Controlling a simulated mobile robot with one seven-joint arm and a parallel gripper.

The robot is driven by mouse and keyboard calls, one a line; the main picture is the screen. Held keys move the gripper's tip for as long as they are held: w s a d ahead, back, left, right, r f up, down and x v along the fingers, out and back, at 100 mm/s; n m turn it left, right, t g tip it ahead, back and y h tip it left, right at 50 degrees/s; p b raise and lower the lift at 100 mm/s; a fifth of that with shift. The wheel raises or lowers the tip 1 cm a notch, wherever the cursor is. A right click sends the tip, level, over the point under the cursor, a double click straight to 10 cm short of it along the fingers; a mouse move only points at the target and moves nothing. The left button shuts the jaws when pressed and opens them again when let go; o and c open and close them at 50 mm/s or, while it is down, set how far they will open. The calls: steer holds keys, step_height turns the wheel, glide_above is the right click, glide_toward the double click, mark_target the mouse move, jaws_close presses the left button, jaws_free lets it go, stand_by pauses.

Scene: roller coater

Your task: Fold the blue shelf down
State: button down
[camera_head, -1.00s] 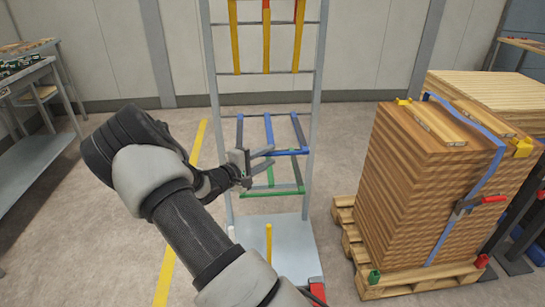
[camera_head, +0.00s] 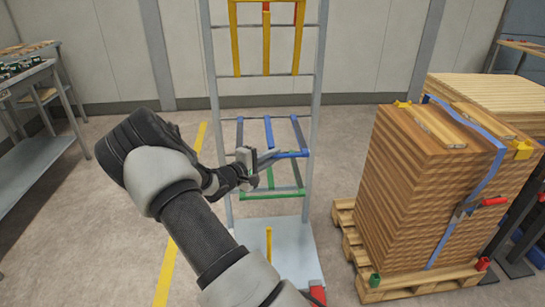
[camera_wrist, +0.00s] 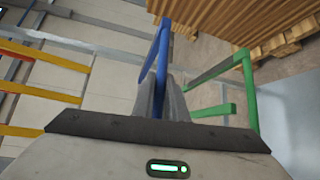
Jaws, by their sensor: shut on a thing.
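The blue shelf (camera_head: 290,154) is an open frame of blue bars on the tall grey rack, between the yellow shelf above and the green shelf below. Its bars run out from the rack to a blue front bar and look roughly level. My gripper (camera_head: 267,158) is at the front bar, left of its middle, and hides part of it. In the wrist view the blue bar (camera_wrist: 163,48) runs between the fingers (camera_wrist: 163,95), which are shut on it.
The yellow shelf (camera_head: 266,38) hangs upright higher on the rack. The green shelf (camera_head: 270,196) sticks out just below my gripper. A pallet stack of wooden boards (camera_head: 420,190) stands close on the right. A grey table (camera_head: 40,110) is at the left. Floor left of the rack is clear.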

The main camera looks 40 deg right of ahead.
step_height(320, 180, up, 7)
steer(key=y+p, duration=0.1)
steer(key=p, duration=0.2)
steer(key=shift+w+d+n+p, duration=0.25)
steer(key=shift+w+n+p, duration=0.15)
steer(key=c, duration=1.8)
jaws_free()
steer(key=p+v, duration=0.2)
steer(key=v, duration=1.5)
steer(key=shift+a, duration=0.3)
steer(key=shift+w, duration=0.1)
